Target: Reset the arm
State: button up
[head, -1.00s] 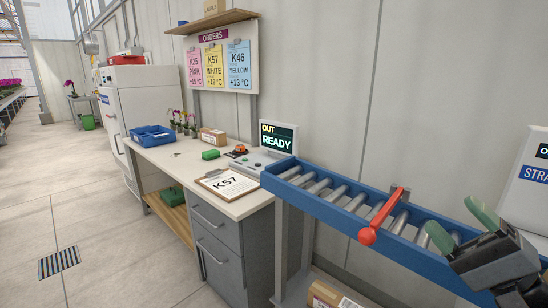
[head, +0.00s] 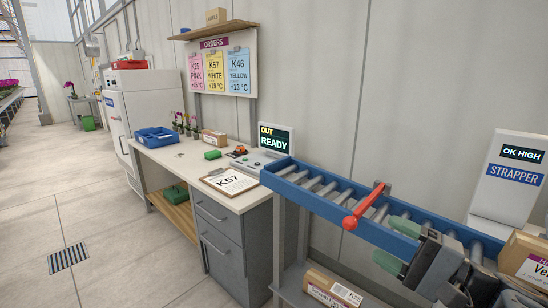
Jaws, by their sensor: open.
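My gripper (head: 396,243) is at the lower right of the head view, in front of the near rail of the blue roller conveyor (head: 315,203). Its two green-padded fingers point left and stand apart, with nothing seen between them. A red lever with a ball end (head: 350,222) sits across the conveyor, just left of and above the fingers. Part of my arm hides the conveyor's right stretch.
A strapper (head: 510,180) reading OK HIGH stands behind the conveyor's right end, with a cardboard box (head: 526,260) at the right edge. Another box (head: 333,288) lies below the conveyor. The desk (head: 165,155) holds a clipboard (head: 229,182) and blue crate (head: 155,141). Floor at left is clear.

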jog(key=s+a+f+n+g+h+p, duration=0.5)
jog(key=a+g+h+p, duration=0.35)
jog(key=g+p, duration=0.2)
jog(key=d+n+h+p, duration=0.1)
jog(key=n+h, duration=0.1)
jog(key=w+d+r+n+t+h+p, duration=0.1)
jog(key=h+p, duration=0.1)
jog(key=d+r+n+h+p, duration=0.1)
jog(key=n+h+p, duration=0.1)
jog(key=h, duration=0.1)
jog(key=shift+w+d+r+n+t, duration=0.1)
jog(key=shift+w+d+n+t, duration=0.1)
jog(key=shift+d+n+t, duration=0.15)
